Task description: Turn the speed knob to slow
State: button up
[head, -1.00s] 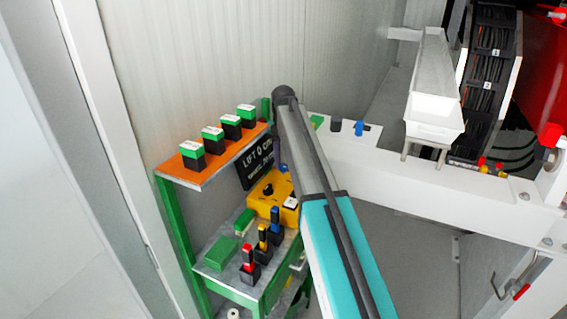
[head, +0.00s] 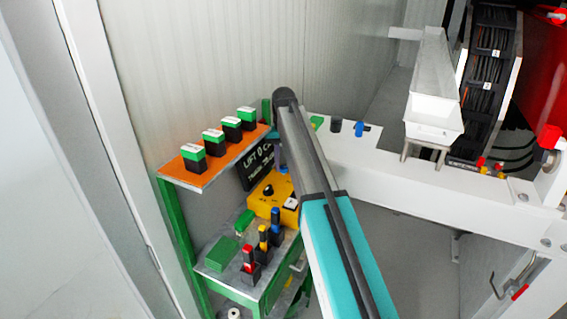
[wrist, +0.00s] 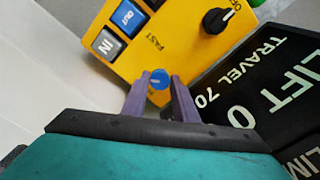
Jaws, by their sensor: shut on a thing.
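The yellow control box (head: 266,205) stands on the green stand in the head view. It also fills the top of the wrist view (wrist: 178,50). The blue speed knob (wrist: 158,84) sits near the box's edge, with a small pale mark on its face. The word FAST is printed beside it, but I see no SLOW label. My gripper (wrist: 160,77) has its two purple fingers on either side of the blue knob, shut on it.
A black knob (wrist: 217,20) marked OFF and IN and OUT buttons (wrist: 107,45) share the box. A dark display (wrist: 260,85) reading LIFT 0 is close to the right finger. Red, yellow and blue levers (head: 263,238) stand in front of the box.

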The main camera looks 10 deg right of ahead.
aim_at(283, 167)
jog(key=n, duration=1)
jog(key=shift+n+p, duration=0.4)
jog(key=shift+a, duration=0.1)
jog(key=o, duration=1.1)
jog(key=shift+c, duration=0.2)
jog(key=shift+r, duration=0.1)
notch_tip(283, 167, up, 14)
jog(key=b, duration=0.3)
